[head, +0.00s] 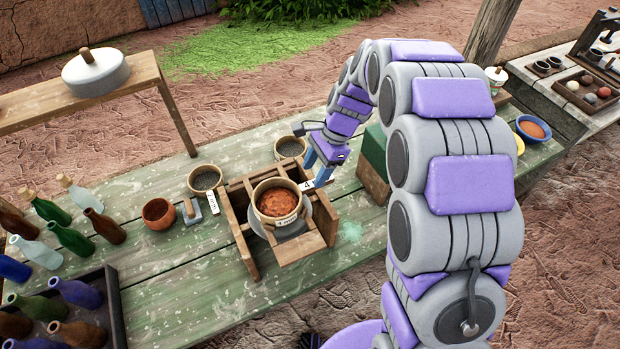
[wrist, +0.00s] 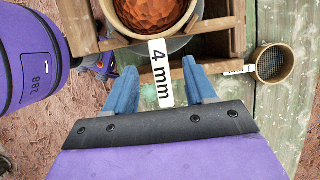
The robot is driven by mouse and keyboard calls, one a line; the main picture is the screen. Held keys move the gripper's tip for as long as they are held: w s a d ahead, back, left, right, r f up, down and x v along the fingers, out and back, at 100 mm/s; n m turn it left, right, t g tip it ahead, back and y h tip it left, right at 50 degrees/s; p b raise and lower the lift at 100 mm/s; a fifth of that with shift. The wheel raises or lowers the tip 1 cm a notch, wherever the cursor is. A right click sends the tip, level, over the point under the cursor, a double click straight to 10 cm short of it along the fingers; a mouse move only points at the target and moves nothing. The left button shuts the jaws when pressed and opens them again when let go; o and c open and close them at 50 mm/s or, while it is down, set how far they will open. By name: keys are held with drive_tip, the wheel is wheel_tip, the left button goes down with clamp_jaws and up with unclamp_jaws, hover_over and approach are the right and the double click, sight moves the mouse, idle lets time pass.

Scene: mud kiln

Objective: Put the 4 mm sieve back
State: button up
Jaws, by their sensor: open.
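The 4 mm sieve (head: 277,217) is a round, pale-rimmed sieve holding reddish-brown, lumpy material. It sits in a wooden frame (head: 237,222) on the green table, above a grey bowl-like piece. Its white tab marked "4 mm" (wrist: 161,72) sticks out toward my gripper. My gripper (head: 316,168) is open at the sieve's right. In the wrist view, my gripper's blue fingers (wrist: 160,78) stand on either side of the tab, with visible gaps. The sieve (wrist: 152,32) is cut off at that view's top edge.
Two other mesh sieves (head: 205,179) (head: 291,147) stand on the green table (head: 180,270). A clay bowl (head: 158,213) and a wooden-handled tool (head: 192,211) lie to the left. Bottles crowd the far left. A green box (head: 374,152) stands right of my gripper.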

drive_tip(key=v, duration=0.6)
drive_tip(key=shift+d+p, duration=0.2)
drive_tip(key=shift+p, duration=0.1)
drive_tip(key=shift+r, duration=0.15)
drive_tip(key=s+d+r+n+h, duration=0.1)
drive_tip(key=s+d+n, duration=0.3)
drive_tip(key=s, duration=0.7)
drive_tip(key=s+d+r+n+h, duration=0.1)
drive_tip(key=s+d+r+n, duration=0.1)
drive_tip(key=s+d, duration=0.4)
drive_tip(key=s+d+r+n+h, duration=0.2)
drive_tip(key=s+d+n, duration=0.3)
drive_tip(key=s, duration=1.1)
drive_tip(key=shift+s+n+t, duration=0.3)
drive_tip(key=shift+s, duration=0.05)
drive_tip(key=shift+d, duration=0.1)
